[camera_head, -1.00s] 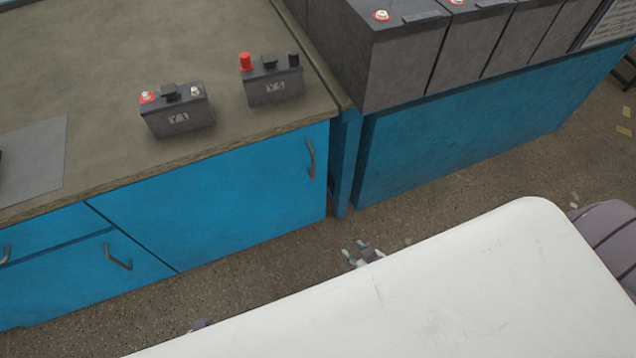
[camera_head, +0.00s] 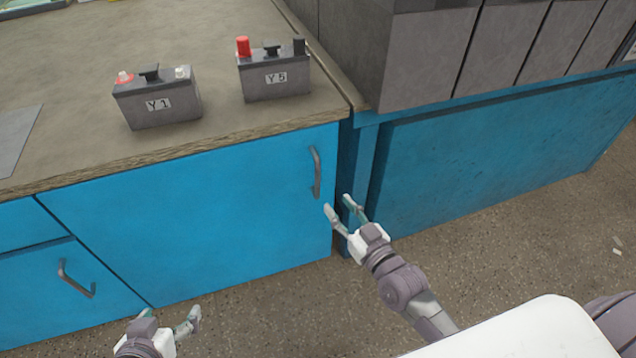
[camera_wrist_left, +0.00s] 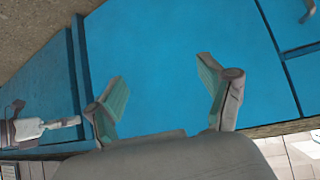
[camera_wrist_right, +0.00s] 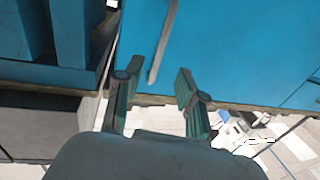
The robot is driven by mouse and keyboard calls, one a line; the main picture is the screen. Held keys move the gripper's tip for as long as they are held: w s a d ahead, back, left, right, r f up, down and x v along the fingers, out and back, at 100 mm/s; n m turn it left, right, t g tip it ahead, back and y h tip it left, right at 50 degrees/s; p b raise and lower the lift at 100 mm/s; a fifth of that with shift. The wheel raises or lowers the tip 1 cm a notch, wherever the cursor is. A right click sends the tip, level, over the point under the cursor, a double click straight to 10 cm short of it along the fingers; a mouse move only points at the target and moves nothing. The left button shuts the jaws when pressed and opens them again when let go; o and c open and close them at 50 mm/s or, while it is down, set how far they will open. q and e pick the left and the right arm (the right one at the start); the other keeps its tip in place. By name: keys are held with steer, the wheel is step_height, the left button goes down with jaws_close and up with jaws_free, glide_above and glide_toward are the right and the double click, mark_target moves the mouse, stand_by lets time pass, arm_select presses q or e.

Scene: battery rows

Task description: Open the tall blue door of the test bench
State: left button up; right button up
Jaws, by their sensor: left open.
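The tall blue door (camera_head: 200,220) of the test bench is closed, flush with the bench front. Its vertical grey handle (camera_head: 316,173) is near the door's right edge. My right gripper (camera_head: 337,211) is open and empty, just below and right of the handle. In the right wrist view the handle (camera_wrist_right: 160,45) lies beyond the open fingers (camera_wrist_right: 152,82), apart from them. My left gripper (camera_head: 170,320) is open and empty, low in front of the door. In the left wrist view the blue panel (camera_wrist_left: 170,50) fills the space beyond its fingers.
Two small batteries, Y1 (camera_head: 157,98) and Y5 (camera_head: 273,75), stand on the worktop (camera_head: 60,150). A smaller blue door (camera_head: 40,295) with a slanted-looking handle is at the left. Large grey batteries (camera_head: 430,55) stand on the blue rack (camera_head: 500,140) at right. Bare floor lies in front.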

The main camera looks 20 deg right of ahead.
mark_target(319, 181)
steer(key=b+x, duration=0.2)
steer(key=x, duration=0.7)
steer(key=shift+w+f, duration=0.1)
steer(key=shift+w, duration=0.05)
arm_select(q)
steer(key=w+d+r+t+h, duration=0.2)
steer(key=w+r+t, duration=0.3)
steer(key=r, duration=0.3)
steer(key=shift+w+d+r+t, duration=0.15)
steer(key=shift+w+d+t, duration=0.3)
steer(key=shift+t, duration=0.25)
arm_select(e)
steer(key=shift+w+a, duration=0.15)
steer(key=shift+w, duration=0.35)
jaws_close()
